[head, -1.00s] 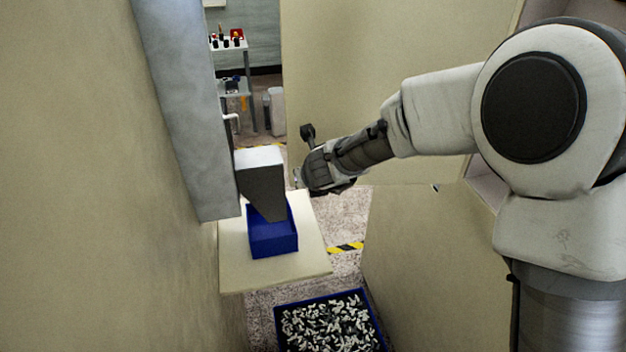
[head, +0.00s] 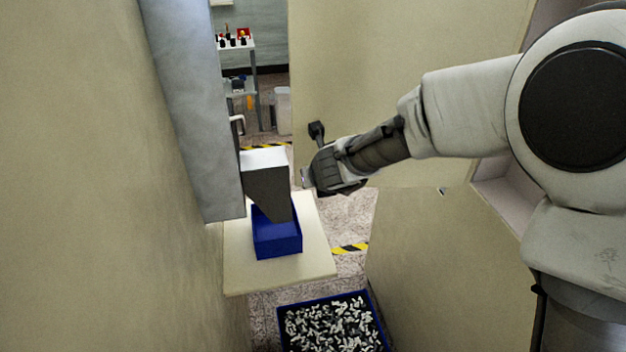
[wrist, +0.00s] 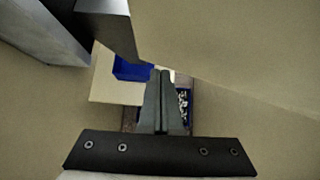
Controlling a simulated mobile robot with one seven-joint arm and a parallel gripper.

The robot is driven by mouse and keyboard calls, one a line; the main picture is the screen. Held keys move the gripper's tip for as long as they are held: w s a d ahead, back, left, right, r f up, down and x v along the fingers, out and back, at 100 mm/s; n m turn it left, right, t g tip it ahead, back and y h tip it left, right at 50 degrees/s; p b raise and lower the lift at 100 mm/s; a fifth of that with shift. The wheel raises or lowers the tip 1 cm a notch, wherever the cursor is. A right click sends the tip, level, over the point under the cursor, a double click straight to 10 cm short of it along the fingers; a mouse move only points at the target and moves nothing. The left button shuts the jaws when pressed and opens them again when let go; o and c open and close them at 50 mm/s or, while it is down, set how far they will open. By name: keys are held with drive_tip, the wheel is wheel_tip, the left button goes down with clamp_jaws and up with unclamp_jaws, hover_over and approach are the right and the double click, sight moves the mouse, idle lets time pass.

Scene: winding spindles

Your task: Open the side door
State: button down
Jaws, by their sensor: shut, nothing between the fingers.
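My gripper (head: 308,178) is shut and empty, and points left in the head view. In the wrist view its two fingers (wrist: 161,76) lie side by side without a gap. A large beige panel (head: 400,85) stands behind my arm, and a lower beige panel (head: 425,265) stands below it; I cannot tell which, if either, is the side door. A pale bent handle (head: 238,121) shows beside the grey column (head: 190,110), to the left of my gripper and apart from it. No door hinge is clear to see.
A grey chute (head: 266,185) hangs over a blue bin (head: 277,238) on a cream shelf (head: 310,270). A blue-rimmed crate (head: 283,325) of small parts stands below. A beige wall (head: 80,180) closes the left side. A gap at the back shows a trolley (head: 240,43).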

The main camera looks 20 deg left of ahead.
drive_tip(key=s+d+r+n+y, duration=0.1)
drive_tip(key=s+d+r+n, duration=0.3)
drive_tip(key=d+r+n, duration=0.35)
drive_tip(key=s+d+r+n, duration=0.4)
drive_tip(key=d+r+n, duration=0.2)
drive_tip(key=d+n, duration=0.15)
drive_tip(key=s+d+f+n+h+b, duration=0.1)
drive_tip(key=s+d+n, duration=0.3)
drive_tip(key=d, duration=0.4)
drive_tip(key=s+d+f+n+g+h+b, duration=0.1)
drive_tip(key=s+d+n+h, duration=0.2)
drive_tip(key=s+d+n, duration=0.2)
drive_tip(key=s+d+f+n+h+b, duration=0.1)
drive_tip(key=s+d+n, duration=0.3)
drive_tip(key=d, duration=0.7)
drive_tip(key=shift+s+d+f+h, duration=0.2)
drive_tip(key=shift+s+f+h, duration=0.4)
drive_tip(key=shift+h, duration=0.2)
drive_tip(key=shift+a+n, duration=0.25)
drive_tip(key=shift+n, duration=0.05)
